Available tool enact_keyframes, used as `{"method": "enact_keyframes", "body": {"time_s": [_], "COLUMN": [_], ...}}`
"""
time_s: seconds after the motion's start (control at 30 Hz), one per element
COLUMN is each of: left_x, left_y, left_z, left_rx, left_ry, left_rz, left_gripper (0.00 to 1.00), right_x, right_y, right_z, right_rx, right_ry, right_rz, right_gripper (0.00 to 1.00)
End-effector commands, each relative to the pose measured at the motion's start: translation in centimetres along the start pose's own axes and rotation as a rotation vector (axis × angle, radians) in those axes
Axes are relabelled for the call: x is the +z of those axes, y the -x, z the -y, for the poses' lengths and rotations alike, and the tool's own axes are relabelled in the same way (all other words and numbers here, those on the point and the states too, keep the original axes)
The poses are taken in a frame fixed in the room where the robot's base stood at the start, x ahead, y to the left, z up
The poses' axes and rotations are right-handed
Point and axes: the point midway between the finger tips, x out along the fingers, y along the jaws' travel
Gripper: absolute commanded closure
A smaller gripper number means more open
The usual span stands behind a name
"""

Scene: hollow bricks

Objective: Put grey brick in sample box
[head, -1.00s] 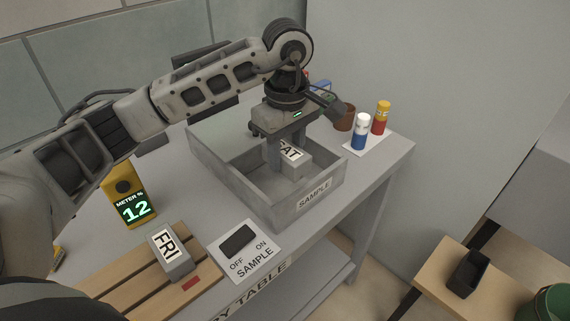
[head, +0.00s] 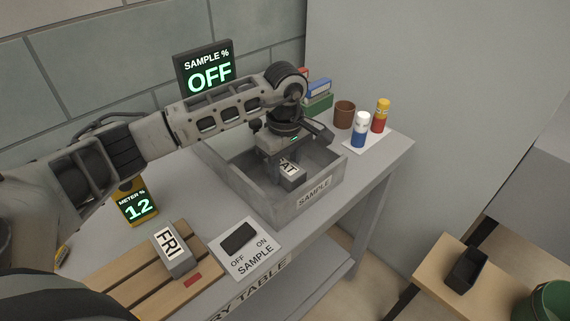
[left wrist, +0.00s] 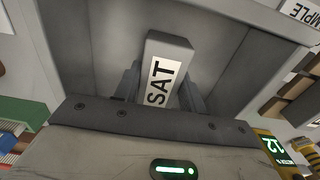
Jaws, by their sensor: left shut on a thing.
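A grey brick with a white SAT label (head: 292,175) is inside the grey sample box (head: 262,199), whose front carries a SAMPLE label. My left gripper (head: 280,172) reaches down into the box and is shut on this brick. In the left wrist view the SAT brick (left wrist: 170,62) sits between the fingers, with the box walls around it. I cannot tell whether it touches the box floor. A second grey brick, labelled FRI (head: 173,252), lies on the wooden slatted rack (head: 128,277) at the front left. My right gripper does not show.
A SAMPLE switch panel (head: 244,249) lies in front of the box. A yellow meter (head: 138,203) reads 12, and a dark display (head: 207,72) reads OFF. Blue-white and red-yellow bottles (head: 361,131) and a brown cup (head: 344,114) stand right of the box.

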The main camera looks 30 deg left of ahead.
Motion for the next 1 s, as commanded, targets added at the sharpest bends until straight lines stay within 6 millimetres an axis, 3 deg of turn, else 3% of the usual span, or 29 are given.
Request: {"method": "enact_keyframes", "body": {"time_s": [0.03, 0.07, 0.1, 0.13, 0.53, 1.0], "left_x": [0.0, 0.0, 0.0, 0.0, 0.0, 0.0], "left_y": [-0.3, -0.2, -0.1, -0.1, 0.8, 10.1], "left_z": [0.0, 0.0, 0.0, 0.0, 0.0, -0.1], "left_rx": [0.001, 0.000, 0.000, 0.000, 0.002, 0.004], "left_ry": [0.000, 0.000, 0.000, 0.000, 0.001, 0.000], "left_rz": [0.000, 0.000, 0.000, 0.000, -0.001, -0.001], "left_gripper": [0.90, 0.51, 0.40, 0.38, 0.38, 0.38], "right_x": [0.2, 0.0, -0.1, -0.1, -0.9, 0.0], "right_y": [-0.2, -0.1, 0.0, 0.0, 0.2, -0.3], "right_z": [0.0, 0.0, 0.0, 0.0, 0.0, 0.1], "right_rx": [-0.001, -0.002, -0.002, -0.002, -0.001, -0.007], "right_ry": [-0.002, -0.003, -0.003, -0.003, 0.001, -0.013], "right_rz": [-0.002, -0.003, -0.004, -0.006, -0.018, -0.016], "right_gripper": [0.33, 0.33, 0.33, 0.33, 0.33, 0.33]}}
